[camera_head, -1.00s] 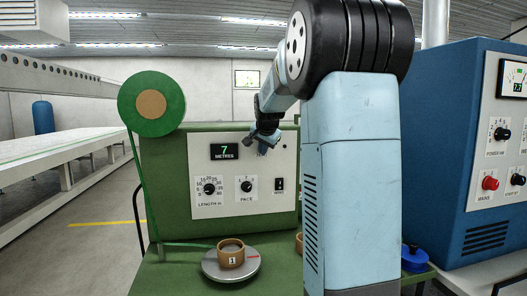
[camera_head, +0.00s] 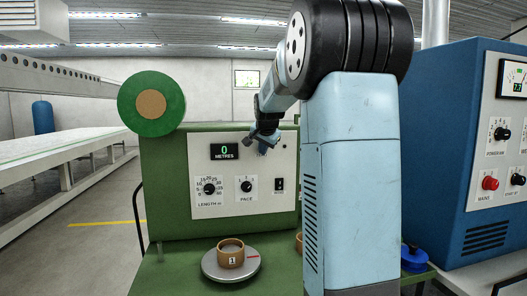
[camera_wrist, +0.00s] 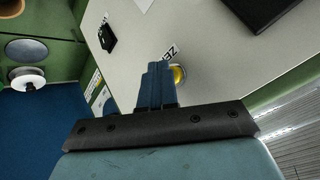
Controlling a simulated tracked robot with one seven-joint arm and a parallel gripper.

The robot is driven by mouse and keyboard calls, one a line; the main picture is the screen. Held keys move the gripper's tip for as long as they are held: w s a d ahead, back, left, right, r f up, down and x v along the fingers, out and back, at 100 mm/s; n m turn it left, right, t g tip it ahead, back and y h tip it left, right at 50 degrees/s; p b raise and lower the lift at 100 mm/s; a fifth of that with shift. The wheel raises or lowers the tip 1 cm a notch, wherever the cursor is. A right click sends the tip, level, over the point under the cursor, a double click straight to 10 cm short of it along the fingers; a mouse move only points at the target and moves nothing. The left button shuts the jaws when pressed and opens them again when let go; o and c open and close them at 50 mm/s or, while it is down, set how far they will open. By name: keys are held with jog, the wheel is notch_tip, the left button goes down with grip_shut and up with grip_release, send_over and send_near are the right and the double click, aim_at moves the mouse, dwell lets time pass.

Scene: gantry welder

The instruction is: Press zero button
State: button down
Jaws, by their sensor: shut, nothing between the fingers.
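The zero button is a yellow round button (camera_wrist: 179,75) in the wrist view, with a partly covered "ZE…" label beside it on the pale panel (camera_wrist: 215,50). My gripper (camera_wrist: 158,68) is shut and empty, its blue fingertips right beside the button and overlapping its edge in the picture; whether they touch it I cannot tell. In the head view my gripper (camera_head: 266,146) is at the upper right of the green machine's panel (camera_head: 213,185) and hides the button. The green display (camera_head: 225,151) reads 0 metres.
The panel also has a length knob (camera_head: 209,189), a pace knob (camera_head: 246,185) and a black switch (camera_head: 279,184). A green reel (camera_head: 152,104) stands at upper left. A spool marked 1 (camera_head: 231,255) sits on a grey disc (camera_head: 214,271). A blue welder cabinet (camera_head: 450,150) stands at right.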

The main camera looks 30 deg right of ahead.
jog(key=shift+s+a, duration=0.2)
jog(key=shift+s, duration=0.5)
jog(key=shift+s, duration=0.1)
jog(key=s, duration=0.2)
jog(key=s+a, duration=0.1)
jog(key=s, duration=0.1)
jog(key=shift+s+a, duration=0.2)
jog(key=shift+s, duration=0.1)
dwell(0.7)
jog(key=s+a+f+n+g+y, duration=0.1)
jog(key=s+a+f+n, duration=0.2)
jog(key=s+a, duration=0.3)
jog(key=s+a+f+n+y, duration=0.1)
jog(key=s+a+f+n, duration=0.3)
jog(key=s, duration=1.1)
jog(key=s+a+f+n+g+y, duration=0.1)
jog(key=s+a+f+n, duration=0.3)
jog(key=s+a, duration=0.5)
jog(key=shift+s+a+n+g, duration=0.3)
jog(key=shift+s+a+n, duration=0.1)
jog(key=shift+s, duration=0.65)
jog(key=c, duration=1.8)
grip_release()
